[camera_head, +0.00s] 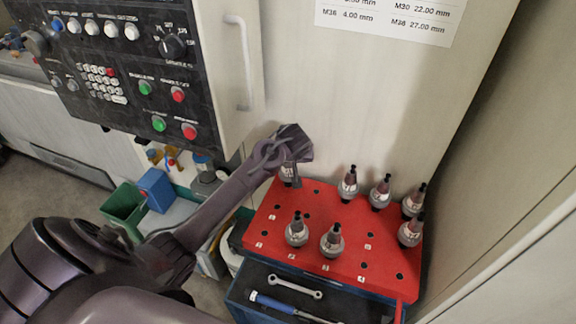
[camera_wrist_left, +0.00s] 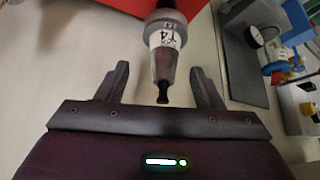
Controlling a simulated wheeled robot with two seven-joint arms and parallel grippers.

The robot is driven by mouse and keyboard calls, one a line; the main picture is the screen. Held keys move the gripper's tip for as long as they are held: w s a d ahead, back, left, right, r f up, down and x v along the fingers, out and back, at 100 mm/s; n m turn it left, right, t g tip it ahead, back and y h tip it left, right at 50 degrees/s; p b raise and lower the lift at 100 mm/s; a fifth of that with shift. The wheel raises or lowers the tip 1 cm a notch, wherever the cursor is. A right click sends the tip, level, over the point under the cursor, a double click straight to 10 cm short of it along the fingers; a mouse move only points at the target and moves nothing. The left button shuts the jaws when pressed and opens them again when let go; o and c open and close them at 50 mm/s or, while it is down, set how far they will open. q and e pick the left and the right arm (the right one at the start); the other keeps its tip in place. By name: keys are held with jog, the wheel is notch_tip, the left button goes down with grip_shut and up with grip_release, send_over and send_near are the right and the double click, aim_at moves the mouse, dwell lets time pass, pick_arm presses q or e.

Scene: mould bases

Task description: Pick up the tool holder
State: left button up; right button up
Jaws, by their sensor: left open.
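A grey metal tool holder with a white label stands at the far left corner of the red rack (camera_head: 335,232). In the head view only part of this tool holder (camera_head: 287,176) shows below my left gripper (camera_head: 296,168). In the left wrist view the tool holder (camera_wrist_left: 165,42) points its dark narrow tip toward the camera. The tip lies between the two spread fingers of my left gripper (camera_wrist_left: 163,84), with a visible gap on each side. The left gripper is open and holds nothing. My right gripper is not in view.
Several other tool holders stand on the rack, such as one at the front (camera_head: 297,232) and one at the back (camera_head: 348,186). Open holes lie between them. A drawer below holds a wrench (camera_head: 295,287). A machine wall rises behind, with a control panel (camera_head: 115,65) at left.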

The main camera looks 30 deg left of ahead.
aim_at(288, 174)
pick_arm(q)
jog(key=shift+w+a+f+p, duration=0.2)
jog(key=shift+a+f+p, duration=0.25)
jog(key=shift+f+p, duration=0.15)
jog(key=x, duration=0.3)
jog(key=shift+a, duration=0.2)
jog(key=shift+w+a+f, duration=0.1)
jog(key=shift+w+f, duration=0.15)
jog(key=shift+f, duration=0.1)
jog(key=shift+c, duration=0.2)
jog(key=c, duration=0.7)
grip_shut()
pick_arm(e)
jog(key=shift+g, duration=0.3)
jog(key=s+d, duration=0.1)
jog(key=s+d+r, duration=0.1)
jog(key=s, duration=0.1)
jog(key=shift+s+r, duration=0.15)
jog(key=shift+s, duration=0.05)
